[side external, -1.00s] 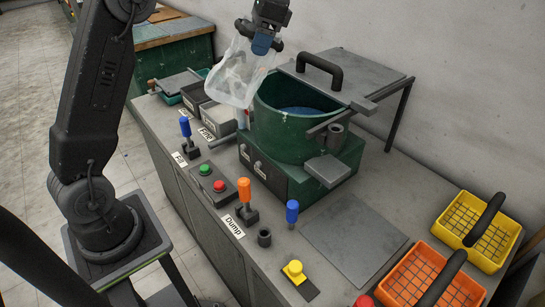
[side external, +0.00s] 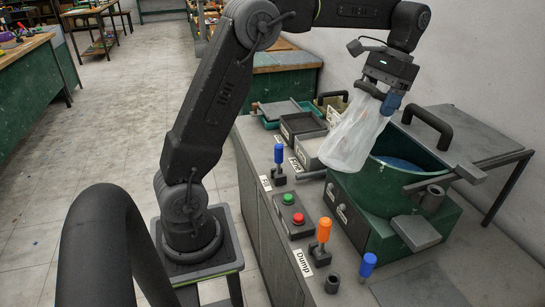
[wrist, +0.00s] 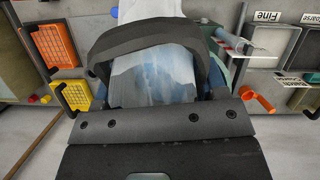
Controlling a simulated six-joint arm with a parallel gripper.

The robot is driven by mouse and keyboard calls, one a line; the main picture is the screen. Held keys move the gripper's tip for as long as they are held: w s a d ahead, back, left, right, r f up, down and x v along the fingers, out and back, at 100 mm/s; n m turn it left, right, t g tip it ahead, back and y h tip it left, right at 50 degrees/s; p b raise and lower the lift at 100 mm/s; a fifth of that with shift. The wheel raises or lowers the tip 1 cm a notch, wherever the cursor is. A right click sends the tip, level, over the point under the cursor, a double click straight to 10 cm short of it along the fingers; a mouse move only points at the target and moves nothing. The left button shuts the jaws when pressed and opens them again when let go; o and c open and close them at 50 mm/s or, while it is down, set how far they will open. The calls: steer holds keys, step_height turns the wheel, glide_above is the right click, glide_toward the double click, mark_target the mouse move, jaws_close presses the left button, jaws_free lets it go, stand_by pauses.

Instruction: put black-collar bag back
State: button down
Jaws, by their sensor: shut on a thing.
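My gripper (side external: 385,95) is shut on the bag's black collar (side external: 369,89), beside the drum and above the bench. The translucent white bag (side external: 352,135) hangs below it, in front of the near left rim of the green drum (side external: 372,190). Whether the bag touches the rim is unclear. In the wrist view, the collar (wrist: 135,38) shows as a dark curved band, with the pale bag (wrist: 150,10) beyond it. My gripper (wrist: 157,82) has blue fingers at both sides there. The bag's lower end is partly hidden in that view.
A grey bin (side external: 302,124) stands left of the drum. A flat lid with a black handle (side external: 428,122) is behind it. Blue lever (side external: 279,155), orange lever (side external: 323,232) and push buttons (side external: 293,208) line the bench front. Orange (wrist: 54,44) and yellow baskets (wrist: 75,95) show in the wrist view.

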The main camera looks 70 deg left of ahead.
steer(key=a+r+n+t, duration=0.3)
steer(key=a+n, duration=0.6)
steer(key=a, duration=1.5)
steer(key=s+a+f+n+y, duration=0.1)
steer(key=s+a+f, duration=0.2)
steer(key=a+f, duration=0.45)
steer(key=s+a+f+n+t+y, duration=0.1)
steer(key=s+a+f, duration=0.3)
steer(key=a+f, duration=0.4)
steer(key=s+a+f+n, duration=0.1)
steer(key=s+a+f, duration=0.2)
steer(key=a+f, duration=0.55)
step_height(320, 180, down, 6)
steer(key=a, duration=0.1)
steer(key=shift+a, duration=0.15)
steer(key=shift+f, duration=0.1)
steer(key=shift+c, duration=0.8)
jaws_free()
steer(key=shift+f, duration=0.1)
